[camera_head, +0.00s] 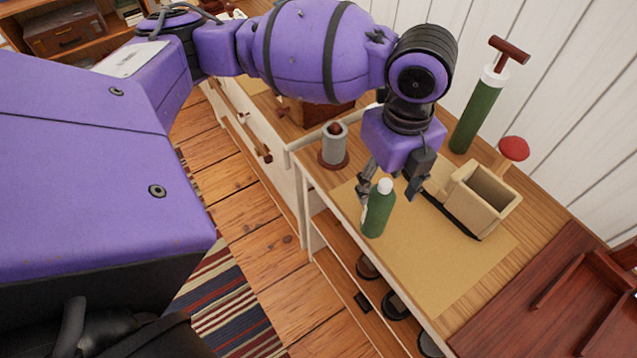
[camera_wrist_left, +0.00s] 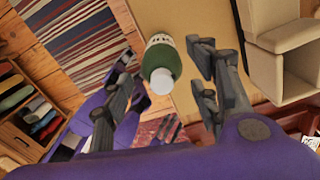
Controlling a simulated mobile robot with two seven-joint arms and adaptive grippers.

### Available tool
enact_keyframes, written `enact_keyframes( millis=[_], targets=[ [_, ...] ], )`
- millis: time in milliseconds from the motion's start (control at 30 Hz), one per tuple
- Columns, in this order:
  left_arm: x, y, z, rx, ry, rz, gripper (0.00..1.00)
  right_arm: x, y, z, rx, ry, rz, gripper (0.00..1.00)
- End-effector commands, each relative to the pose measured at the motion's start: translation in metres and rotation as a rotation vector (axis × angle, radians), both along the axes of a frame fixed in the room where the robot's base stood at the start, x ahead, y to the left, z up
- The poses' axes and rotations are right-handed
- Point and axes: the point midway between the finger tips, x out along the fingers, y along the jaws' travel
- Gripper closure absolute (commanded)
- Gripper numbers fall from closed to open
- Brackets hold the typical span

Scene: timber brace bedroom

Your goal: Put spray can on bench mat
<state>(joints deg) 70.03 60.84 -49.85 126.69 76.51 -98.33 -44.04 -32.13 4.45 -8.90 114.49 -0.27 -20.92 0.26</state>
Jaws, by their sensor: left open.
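The spray can (camera_head: 377,214) is green with a white cap and stands nearly upright at the front edge of the tan bench mat (camera_head: 450,262). I cannot tell if its base rests fully on the mat. My left gripper (camera_head: 390,186) is open at the can's top, with a finger on each side. In the left wrist view the can (camera_wrist_left: 161,62) lies between the open fingers (camera_wrist_left: 165,92), with gaps visible on both sides. The mat (camera_wrist_left: 205,18) shows beside and behind it. My right gripper is not in view.
A beige box-shaped holder (camera_head: 480,200) stands on the mat's far side. A red-knobbed item (camera_head: 513,149) and a green pump-like cylinder (camera_head: 478,115) stand behind. A grey canister (camera_head: 335,146) is left. A reddish wooden surface (camera_head: 545,310) adjoins at right. The mat's near right is clear.

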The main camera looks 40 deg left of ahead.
Motion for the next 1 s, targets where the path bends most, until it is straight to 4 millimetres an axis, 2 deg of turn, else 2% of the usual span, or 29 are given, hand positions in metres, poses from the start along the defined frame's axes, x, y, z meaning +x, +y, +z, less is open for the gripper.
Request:
enact_keyframes(
  millis=[33, 100, 300, 533, 1000],
  targets=[
    [0.002, -0.001, 0.015, 0.0, -0.009, -0.001, 0.46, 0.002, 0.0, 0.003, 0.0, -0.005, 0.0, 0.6],
    [0.002, -0.001, 0.028, 0.0, -0.008, -0.002, 0.46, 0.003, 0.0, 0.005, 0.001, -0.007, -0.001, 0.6],
    [0.001, -0.001, 0.051, 0.0, -0.004, -0.001, 0.46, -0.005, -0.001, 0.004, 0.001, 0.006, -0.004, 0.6],
    [0.0, 0.0, 0.055, 0.0, -0.001, 0.0, 0.46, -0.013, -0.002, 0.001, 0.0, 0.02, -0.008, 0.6],
    [0.0, 0.0, 0.055, 0.001, -0.001, -0.001, 0.46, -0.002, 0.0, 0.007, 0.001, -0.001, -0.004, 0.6]
  ],
)
